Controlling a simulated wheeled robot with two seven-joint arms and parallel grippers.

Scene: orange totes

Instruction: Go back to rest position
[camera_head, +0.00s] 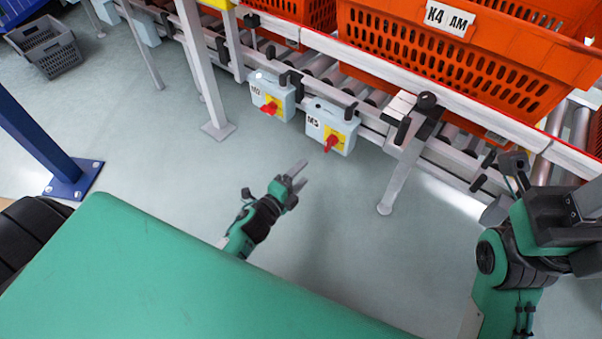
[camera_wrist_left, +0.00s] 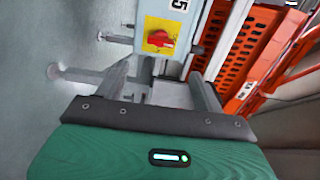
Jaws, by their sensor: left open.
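My left gripper (camera_head: 297,176) is in the middle of the head view, low over the grey floor beside the conveyor. Its two grey fingers are apart with nothing between them. In the left wrist view the open fingers (camera_wrist_left: 165,88) point toward a switch box (camera_wrist_left: 160,25) with a red knob on a yellow plate. A gap of floor separates the gripper from the conveyor in the head view. My right arm stands at the right edge near the conveyor; its gripper is partly cut off, and its fingers cannot be made out.
Orange totes (camera_head: 430,62) stand on the roller conveyor (camera_head: 370,62) at the back. Two switch boxes, M2 (camera_head: 284,91) and M5 (camera_head: 345,123), hang on its near side. A blue post (camera_head: 40,140) is at left, and a grey crate (camera_head: 50,50) lies farther back. Open floor surrounds the left gripper.

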